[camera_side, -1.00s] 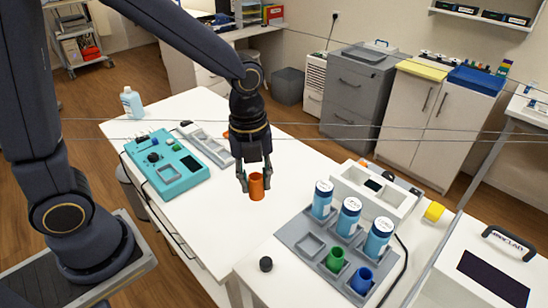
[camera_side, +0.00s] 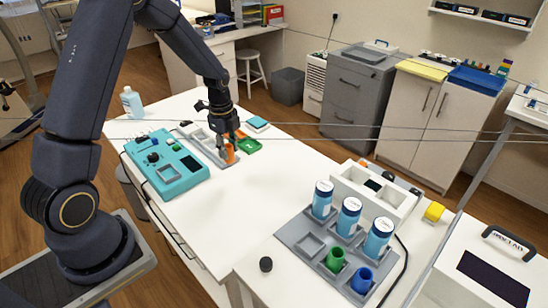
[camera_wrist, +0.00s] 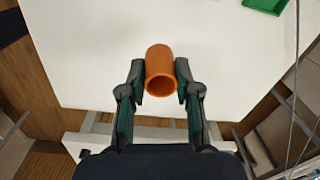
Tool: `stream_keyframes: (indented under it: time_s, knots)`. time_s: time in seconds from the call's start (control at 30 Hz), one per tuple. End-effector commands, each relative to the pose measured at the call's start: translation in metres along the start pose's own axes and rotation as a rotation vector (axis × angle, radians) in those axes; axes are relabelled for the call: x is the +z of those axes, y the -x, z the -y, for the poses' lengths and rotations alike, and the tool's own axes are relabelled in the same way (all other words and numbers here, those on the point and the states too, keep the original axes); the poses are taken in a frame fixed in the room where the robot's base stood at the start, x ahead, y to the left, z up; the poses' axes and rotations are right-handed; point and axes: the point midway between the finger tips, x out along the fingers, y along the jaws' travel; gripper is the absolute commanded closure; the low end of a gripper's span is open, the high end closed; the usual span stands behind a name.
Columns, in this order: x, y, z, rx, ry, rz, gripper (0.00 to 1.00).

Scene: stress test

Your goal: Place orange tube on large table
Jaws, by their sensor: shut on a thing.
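The orange tube (camera_side: 230,154) is held between the fingers of my gripper (camera_side: 228,148), over the far part of the large white table (camera_side: 265,185). In the wrist view the tube (camera_wrist: 159,62) stands between the two fingertips of my gripper (camera_wrist: 160,80), its open end toward the camera. The white table top (camera_wrist: 90,60) lies behind it. Whether the tube's lower end touches the table is not clear. In the side view my fingers partly cover the tube.
A grey slotted tray (camera_side: 203,143) and a green tray (camera_side: 248,145) lie close to the tube. A teal device (camera_side: 172,170) and a bottle (camera_side: 132,103) are to the left. A grey rack (camera_side: 300,240) with blue and green tubes stands in front. The table's middle is clear.

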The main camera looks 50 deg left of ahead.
Motion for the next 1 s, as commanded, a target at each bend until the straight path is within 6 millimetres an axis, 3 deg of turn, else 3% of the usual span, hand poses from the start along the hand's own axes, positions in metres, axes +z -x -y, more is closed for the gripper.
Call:
stream_keyframes:
  time_s: [0.1, 0.3, 0.47, 0.67, 1.0]
  knots:
    - [0.000, -0.028, 0.020, 0.004, -0.002, 0.000, 0.92]
    - [0.002, -0.052, 0.040, 0.001, -0.001, 0.000, 0.92]
    - [0.002, -0.061, 0.046, 0.001, -0.002, 0.000, 0.92]
    - [0.002, -0.089, 0.045, 0.004, -0.002, -0.001, 0.92]
    - [0.002, -0.093, 0.046, 0.000, -0.002, 0.000, 0.92]
